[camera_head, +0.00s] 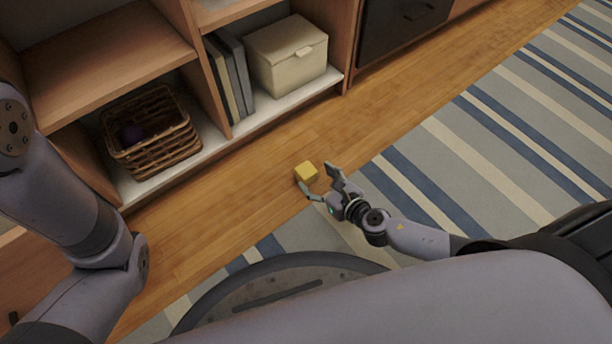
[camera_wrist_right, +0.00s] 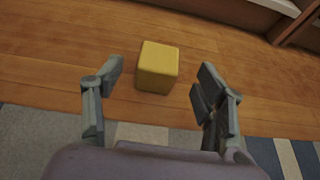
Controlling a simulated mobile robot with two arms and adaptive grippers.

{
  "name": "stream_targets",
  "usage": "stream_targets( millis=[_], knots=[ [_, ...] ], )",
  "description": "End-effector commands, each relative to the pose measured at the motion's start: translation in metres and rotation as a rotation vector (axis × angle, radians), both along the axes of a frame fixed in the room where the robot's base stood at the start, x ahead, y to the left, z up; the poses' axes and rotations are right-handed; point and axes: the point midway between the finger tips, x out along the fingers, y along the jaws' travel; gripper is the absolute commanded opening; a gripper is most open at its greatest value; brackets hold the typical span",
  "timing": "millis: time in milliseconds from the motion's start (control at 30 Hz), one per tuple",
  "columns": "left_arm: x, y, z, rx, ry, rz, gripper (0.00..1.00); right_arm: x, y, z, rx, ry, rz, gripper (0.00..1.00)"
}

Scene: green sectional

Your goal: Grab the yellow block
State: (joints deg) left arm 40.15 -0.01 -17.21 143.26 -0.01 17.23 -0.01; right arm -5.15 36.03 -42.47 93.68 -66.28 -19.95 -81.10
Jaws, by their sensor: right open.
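The yellow block (camera_head: 306,172) sits on the wooden floor in front of the shelf, close to the edge of the striped rug. My right gripper (camera_head: 319,182) is open just beside it, with the fingers pointing at it. In the right wrist view the block (camera_wrist_right: 158,67) lies ahead, centred between the two spread fingers (camera_wrist_right: 160,82) and slightly beyond their tips. No contact with the block shows. My left arm comes in at the left, but its gripper is outside the picture.
A wooden shelf holds a wicker basket (camera_head: 151,131), several upright books (camera_head: 230,76) and a cream box (camera_head: 286,55). Its white bottom board (camera_head: 190,156) edges the floor behind the block. The striped rug (camera_head: 470,150) spreads to the right. Bare floor surrounds the block.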

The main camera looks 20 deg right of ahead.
Motion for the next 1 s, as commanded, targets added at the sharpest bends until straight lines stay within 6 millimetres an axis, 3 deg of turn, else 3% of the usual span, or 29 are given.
stream_targets(
  millis=[500,767,1000],
  knots=[
    [0.000,0.000,-0.036,0.001,0.001,0.001,1.00,0.047,0.016,-0.025,0.001,-0.001,0.000,0.65],
    [0.000,0.000,-0.035,0.001,0.001,0.001,1.00,0.048,0.017,-0.024,0.001,0.001,0.000,0.65],
    [0.000,0.000,-0.035,0.000,0.002,0.000,1.00,0.048,0.017,-0.024,0.001,0.000,0.000,0.49]
  ],
)
